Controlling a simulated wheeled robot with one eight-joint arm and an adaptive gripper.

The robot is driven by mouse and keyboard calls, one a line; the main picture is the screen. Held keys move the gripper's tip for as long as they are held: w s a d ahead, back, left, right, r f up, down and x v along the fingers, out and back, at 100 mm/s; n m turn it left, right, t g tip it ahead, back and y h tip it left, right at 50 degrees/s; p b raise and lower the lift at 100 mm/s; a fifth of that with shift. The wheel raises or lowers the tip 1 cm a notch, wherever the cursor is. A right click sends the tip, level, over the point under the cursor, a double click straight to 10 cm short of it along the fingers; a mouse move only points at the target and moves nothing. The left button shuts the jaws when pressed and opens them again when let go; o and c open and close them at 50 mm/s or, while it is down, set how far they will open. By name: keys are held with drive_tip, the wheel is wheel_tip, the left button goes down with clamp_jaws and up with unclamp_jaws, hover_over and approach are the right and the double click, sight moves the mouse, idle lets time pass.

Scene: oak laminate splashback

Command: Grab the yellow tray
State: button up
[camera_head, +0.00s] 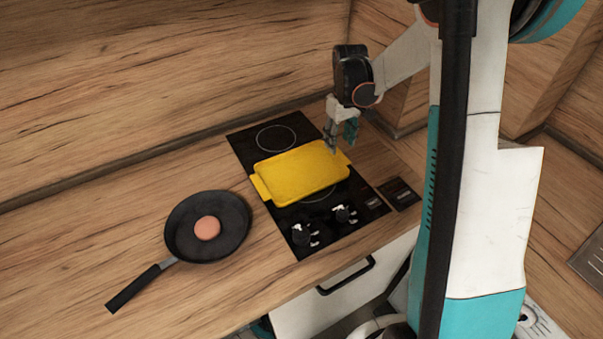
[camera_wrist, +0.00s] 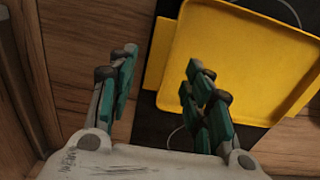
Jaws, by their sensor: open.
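The yellow tray (camera_head: 301,174) is rectangular with a handle tab at each short end. It lies on the black cooktop (camera_head: 243,147), over part of the burner rings. My gripper (camera_head: 341,149) hangs above the tray's right end, near the back right handle, with its fingers pointing down. In the wrist view my gripper (camera_wrist: 160,88) is open, with nothing between its fingers. There the yellow tray (camera_wrist: 240,60) fills the upper right, and its handle edge shows between the two fingers. The right finger overlaps the tray in the picture. I cannot tell whether it touches.
A black frying pan (camera_head: 182,238) with a round pinkish patty (camera_head: 207,228) stands on the wooden counter (camera_head: 95,220) to the left. Cooktop knobs (camera_head: 303,234) sit in front of the tray. A wooden splashback (camera_head: 150,75) rises behind. The far left counter is clear.

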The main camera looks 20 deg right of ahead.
sight(339, 153)
wheel_tip(339, 153, down, 5)
drive_tip(key=shift+d+r+b, duration=0.1)
drive_tip(key=shift+r+b, duration=0.1)
drive_tip(key=shift+b, duration=0.6)
clamp_jaws()
drive_tip(key=shift+r, duration=0.2)
